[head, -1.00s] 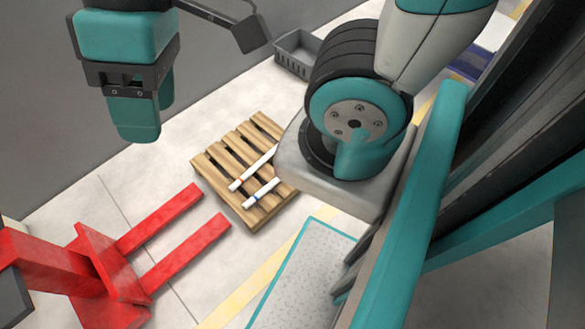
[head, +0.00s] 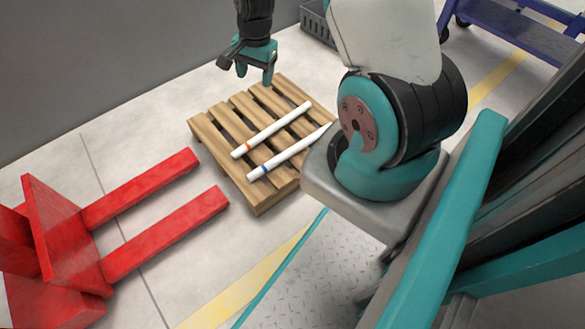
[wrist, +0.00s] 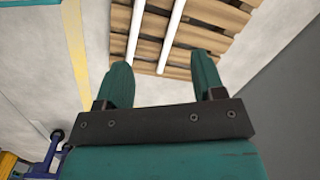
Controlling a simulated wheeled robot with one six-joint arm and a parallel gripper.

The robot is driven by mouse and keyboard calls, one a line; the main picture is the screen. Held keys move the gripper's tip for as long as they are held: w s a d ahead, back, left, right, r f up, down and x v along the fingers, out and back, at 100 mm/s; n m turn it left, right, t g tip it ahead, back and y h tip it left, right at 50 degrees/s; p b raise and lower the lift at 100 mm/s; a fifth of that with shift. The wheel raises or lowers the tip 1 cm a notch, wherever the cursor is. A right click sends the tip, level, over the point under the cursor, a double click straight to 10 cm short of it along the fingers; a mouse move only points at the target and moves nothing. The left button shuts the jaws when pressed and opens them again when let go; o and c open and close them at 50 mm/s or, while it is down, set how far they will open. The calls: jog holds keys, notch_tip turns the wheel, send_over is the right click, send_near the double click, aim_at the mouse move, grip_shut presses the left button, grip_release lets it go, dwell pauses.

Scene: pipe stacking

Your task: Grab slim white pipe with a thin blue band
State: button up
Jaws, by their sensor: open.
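The slim white pipe with a thin blue band (head: 290,154) lies on the wooden pallet, its blue band near the lower left end. Its far right end is hidden behind my arm. A second white pipe with an orange-red band (head: 275,128) lies roughly parallel beside it. My gripper (head: 254,78) is open and empty above the pallet's back edge, apart from both pipes. In the wrist view the open gripper fingers (wrist: 163,85) point toward the pallet. Two white pipes show beyond them, one at left (wrist: 134,32) and one at right (wrist: 172,35); their bands are not visible there.
The wooden pallet (head: 213,140) stands on the grey floor. A red pallet jack (head: 150,190) is at left, its forks pointing at the pallet. A grey crate (head: 317,25) is behind, and a blue cart (head: 510,30) is at the upper right.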

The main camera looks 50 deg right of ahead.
jog(key=s+d+f+m+b, duration=0.25)
jog(key=d+f+b, duration=0.2)
jog(key=f, duration=0.55)
jog(key=s+d+f+m+b, duration=0.25)
jog(key=d+f, duration=0.25)
jog(key=f, duration=0.6)
jog(key=b, duration=0.7)
send_over(293, 148)
jog(key=shift+m+g+h, duration=0.4)
notch_tip(293, 148, down, 11)
jog(key=shift+w+a+f, duration=0.1)
jog(key=shift+a, duration=0.05)
notch_tip(293, 148, down, 6)
jog(key=b, duration=0.5)
jog(key=shift+b, duration=0.3)
jog(key=shift+r, duration=0.2)
jog(key=shift+c, duration=0.3)
jog(key=c, duration=1)
